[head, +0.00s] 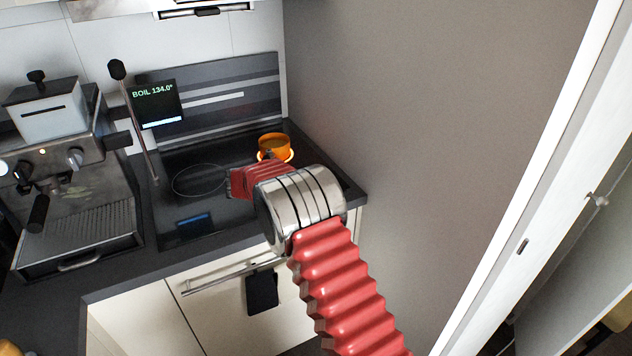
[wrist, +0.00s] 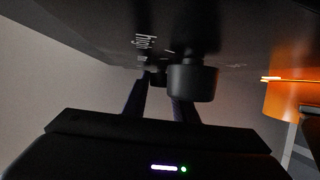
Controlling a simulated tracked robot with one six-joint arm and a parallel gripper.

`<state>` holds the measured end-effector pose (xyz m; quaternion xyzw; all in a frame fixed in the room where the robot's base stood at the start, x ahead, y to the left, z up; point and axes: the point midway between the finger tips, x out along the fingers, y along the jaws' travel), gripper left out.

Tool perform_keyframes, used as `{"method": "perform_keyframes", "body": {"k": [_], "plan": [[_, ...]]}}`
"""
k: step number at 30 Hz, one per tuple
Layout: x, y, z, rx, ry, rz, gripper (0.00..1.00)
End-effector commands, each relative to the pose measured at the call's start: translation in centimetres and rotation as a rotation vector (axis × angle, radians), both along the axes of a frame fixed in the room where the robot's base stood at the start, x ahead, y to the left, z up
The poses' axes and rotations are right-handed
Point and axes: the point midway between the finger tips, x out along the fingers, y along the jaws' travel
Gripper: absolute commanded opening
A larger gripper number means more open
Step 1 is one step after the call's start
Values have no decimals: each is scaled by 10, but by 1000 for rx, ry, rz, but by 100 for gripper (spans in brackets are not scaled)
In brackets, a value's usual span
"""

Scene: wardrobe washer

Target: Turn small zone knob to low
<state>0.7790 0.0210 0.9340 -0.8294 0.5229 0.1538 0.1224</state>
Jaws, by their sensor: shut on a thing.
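Two dark knobs show in the wrist view on a black panel with white markings, where "high" (wrist: 143,42) can be read. The nearer, larger-looking knob (wrist: 194,82) stands to the right and hides part of my right finger. My gripper (wrist: 157,88) has its fingers closed about the farther knob (wrist: 157,78), which shows only in part between the fingertips. The picture is too dark to tell where either knob points or which one is the small zone knob. In the head view my arm hides the gripper and the knobs.
The black cooktop (head: 225,208) carries an orange pot (head: 273,144) close behind my wrist; an orange pot also shows at the wrist view's right edge (wrist: 290,98). An espresso machine (head: 70,170) stands left. A grey wall (head: 420,110) rises right of the cooktop.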

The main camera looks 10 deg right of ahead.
Motion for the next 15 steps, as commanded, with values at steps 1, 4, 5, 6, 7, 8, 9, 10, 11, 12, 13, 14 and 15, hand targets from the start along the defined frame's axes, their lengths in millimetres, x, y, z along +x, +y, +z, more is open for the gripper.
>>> {"method": "perform_keyframes", "body": {"k": [1, 4, 5, 6, 7, 8, 9, 10, 11, 12, 13, 14, 15], "plan": [[3, 5, 4, 4, -9, 13, 3], [3, 5, 4, 4, -9, 13, 31], [3, 5, 3, 4, -9, 12, 33], [3, 4, 3, 3, -8, 11, 33], [3, 4, 3, 3, -8, 10, 33], [3, 4, 3, 3, -8, 10, 33], [2, 3, 3, 3, -6, 9, 33], [2, 3, 2, 2, -6, 8, 33], [2, 2, 2, 2, -6, 8, 33], [2, 2, 2, 2, -6, 7, 33], [2, 2, 2, 2, -5, 7, 33], [2, 2, 2, 2, -4, 6, 33], [2, 2, 2, 2, -4, 6, 33]]}}
